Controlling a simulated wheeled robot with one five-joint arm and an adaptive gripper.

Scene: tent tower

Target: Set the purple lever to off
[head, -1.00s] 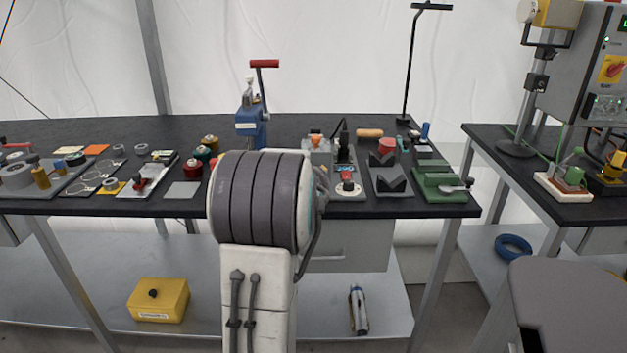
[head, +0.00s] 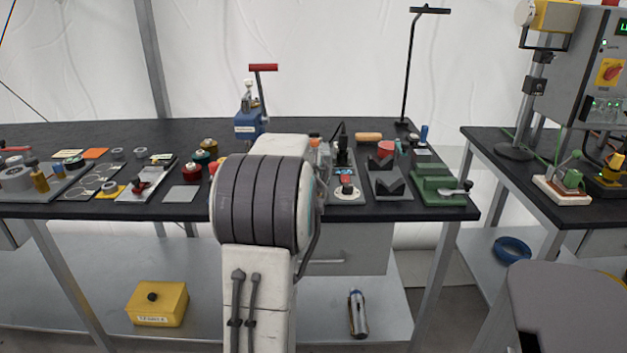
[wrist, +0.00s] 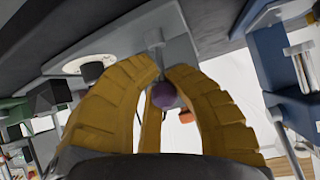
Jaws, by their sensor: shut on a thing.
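The purple lever's round knob (wrist: 164,95) shows in the wrist view, on a thin grey stem that runs up to a grey plate (wrist: 175,50). My gripper (wrist: 163,72), with yellow ribbed fingers, is closed around the knob, one finger on each side and another behind. The fingers cover part of the knob. In the head view my own arm hides the gripper and the purple lever. I cannot read any on or off marking by the lever.
The black bench (head: 90,205) holds a blue press with a red handle (head: 248,120), dark V-blocks (head: 388,180), a green fixture (head: 438,187) and several small parts. A second bench with a control box stands at the right. A yellow box (head: 157,303) sits on the lower shelf.

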